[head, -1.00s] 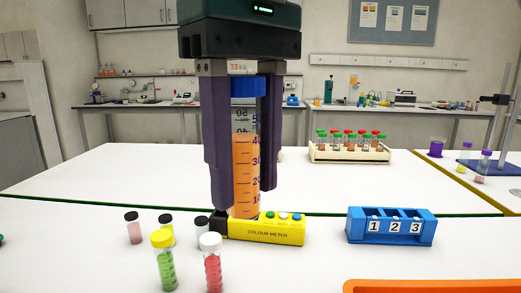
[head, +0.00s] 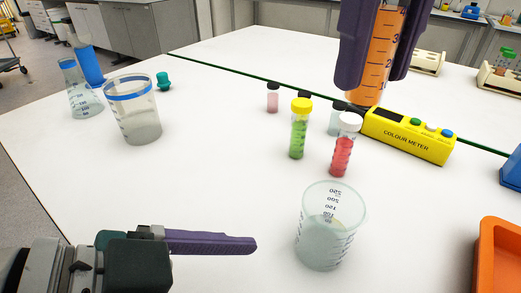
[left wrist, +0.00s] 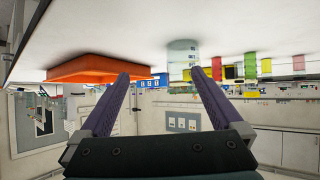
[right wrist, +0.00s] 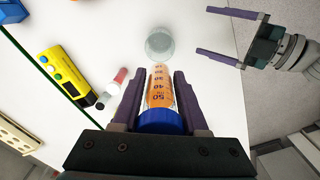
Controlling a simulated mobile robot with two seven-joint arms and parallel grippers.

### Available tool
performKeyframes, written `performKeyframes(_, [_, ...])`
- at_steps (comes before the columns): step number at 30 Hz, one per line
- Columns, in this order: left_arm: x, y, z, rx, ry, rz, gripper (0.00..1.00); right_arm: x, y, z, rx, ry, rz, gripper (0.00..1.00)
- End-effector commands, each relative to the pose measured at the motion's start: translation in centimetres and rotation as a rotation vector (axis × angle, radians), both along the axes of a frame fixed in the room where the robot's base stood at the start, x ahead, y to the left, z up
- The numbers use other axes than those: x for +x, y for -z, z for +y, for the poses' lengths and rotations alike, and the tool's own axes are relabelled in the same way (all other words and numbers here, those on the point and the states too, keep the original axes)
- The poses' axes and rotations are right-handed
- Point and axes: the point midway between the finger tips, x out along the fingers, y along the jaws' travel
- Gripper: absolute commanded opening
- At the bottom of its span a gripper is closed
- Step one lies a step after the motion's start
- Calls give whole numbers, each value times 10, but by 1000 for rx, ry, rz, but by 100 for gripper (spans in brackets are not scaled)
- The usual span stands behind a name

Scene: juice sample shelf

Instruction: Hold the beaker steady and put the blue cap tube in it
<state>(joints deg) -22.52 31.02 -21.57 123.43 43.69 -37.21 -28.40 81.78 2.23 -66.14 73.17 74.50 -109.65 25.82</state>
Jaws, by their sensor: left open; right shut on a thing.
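The blue cap tube (head: 377,70), filled with orange liquid, is in my right gripper (head: 371,76), which is shut on it above the table. Its blue cap (right wrist: 161,121) shows in the right wrist view and is cut off in the head view. A clear, empty-looking beaker (head: 325,250) stands upright on the table's near part; it also shows in the right wrist view (right wrist: 160,43). My left gripper (right wrist: 206,31) is open and empty, to one side of the beaker and apart from it. In the left wrist view the beaker (left wrist: 183,54) appears beyond the fingertips.
Green (head: 299,135) and red (head: 342,156) sample tubes stand behind the beaker, beside a yellow colour meter (head: 410,138). An orange tray (head: 490,255) is at the right. A blue-rimmed beaker (head: 135,110) and a flask (head: 83,99) stand at the left. The table between is clear.

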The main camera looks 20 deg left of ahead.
Motion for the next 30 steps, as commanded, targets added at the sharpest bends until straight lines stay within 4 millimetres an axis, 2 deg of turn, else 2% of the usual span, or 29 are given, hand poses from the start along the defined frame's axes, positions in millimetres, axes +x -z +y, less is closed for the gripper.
performKeyframes(7, [23, -9, 16, -93, -28, -136, 100, 0, 0, 0, 0, 1, 0, 0])
performKeyframes(12, [30, -10, 22, -107, -52, -161, 100, 0, 0, 0, 0, 1, 0, 0])
performKeyframes(16, [33, -10, 20, -110, -55, -163, 100, 0, 0, 0, 0, 1, 0, 0])
performKeyframes(20, [43, -5, 11, -111, -58, -167, 100, 0, 0, 0, 0, 1, 0, 0])
performKeyframes(30, [85, 21, -36, -112, -56, -162, 100, 0, 0, 0, 0, 1, 0, 0])
